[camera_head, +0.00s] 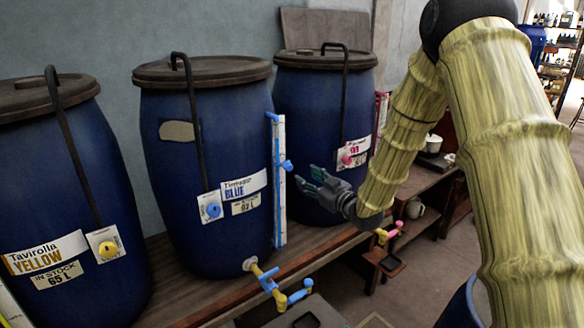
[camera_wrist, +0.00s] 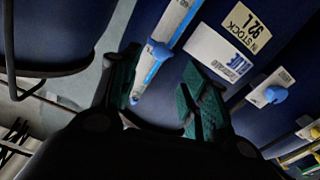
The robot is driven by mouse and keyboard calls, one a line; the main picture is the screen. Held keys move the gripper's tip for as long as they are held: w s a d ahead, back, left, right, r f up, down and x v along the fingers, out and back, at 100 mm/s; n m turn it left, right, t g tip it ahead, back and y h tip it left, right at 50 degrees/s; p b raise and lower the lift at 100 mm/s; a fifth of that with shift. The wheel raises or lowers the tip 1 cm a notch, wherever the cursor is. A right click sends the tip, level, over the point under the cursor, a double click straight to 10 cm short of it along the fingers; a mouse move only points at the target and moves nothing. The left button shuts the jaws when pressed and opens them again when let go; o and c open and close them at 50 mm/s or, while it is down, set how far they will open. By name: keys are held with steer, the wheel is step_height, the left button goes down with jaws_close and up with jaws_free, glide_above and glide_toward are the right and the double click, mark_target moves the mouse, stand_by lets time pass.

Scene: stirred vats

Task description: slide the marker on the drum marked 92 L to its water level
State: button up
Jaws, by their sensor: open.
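The drum marked 92 L (camera_head: 205,140) is the blue middle drum, with a BLUE label (camera_head: 243,187) and a stock label (camera_head: 246,204) below it. A white upright gauge strip (camera_head: 279,225) stands at its right side. The blue marker (camera_head: 286,165) sits on the strip around mid-height. My gripper (camera_head: 308,181) is open and empty, just right of the strip and slightly below the marker. In the wrist view the marker (camera_wrist: 158,50) lies ahead of the gap between my spread fingers (camera_wrist: 161,82), apart from them. I cannot clearly tell the water level.
A YELLOW drum (camera_head: 60,200) stands at left, and another blue drum (camera_head: 315,110) stands close behind my gripper. A pink and yellow tap (camera_head: 389,231) is at right.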

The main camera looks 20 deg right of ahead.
mark_target(291, 169)
steer(key=p+x, duration=0.3)
steer(key=x, duration=0.6)
steer(key=shift+f, duration=0.1)
jaws_close()
